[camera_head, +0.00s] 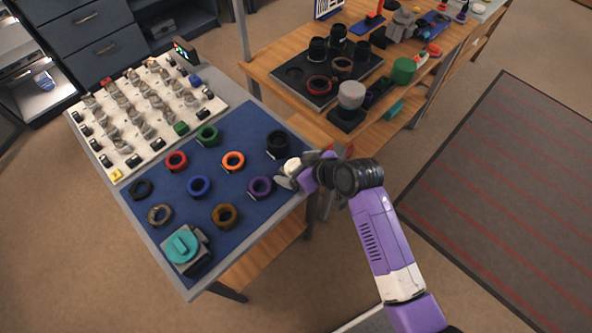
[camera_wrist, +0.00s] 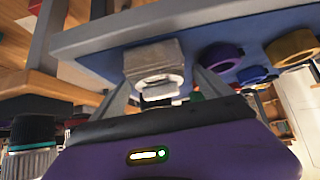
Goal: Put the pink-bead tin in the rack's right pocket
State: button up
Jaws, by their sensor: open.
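I cannot make out the pink-bead tin in either view, nor a rack with a right pocket. My gripper (camera_head: 288,177) is at the right edge of the blue mat (camera_head: 221,175), and its jaws are apart. A white ring-shaped part (camera_head: 293,165) is at the jaws. In the wrist view a whitish ring on a pale block (camera_wrist: 152,57) sits between the two fingers of my gripper (camera_wrist: 165,88). I cannot tell whether the fingers touch it.
Several coloured rings lie on the mat, among them a purple ring (camera_head: 260,187) and a black ring (camera_head: 278,142) close to my gripper. A teal-topped device (camera_head: 182,246) stands at the near corner. Behind is a white board (camera_head: 132,127) of small parts. A second table holds a dark tray (camera_head: 296,72).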

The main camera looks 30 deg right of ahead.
jog(key=c, duration=1.5)
jog(key=shift+c, duration=1.2)
jog(key=shift+r, duration=0.15)
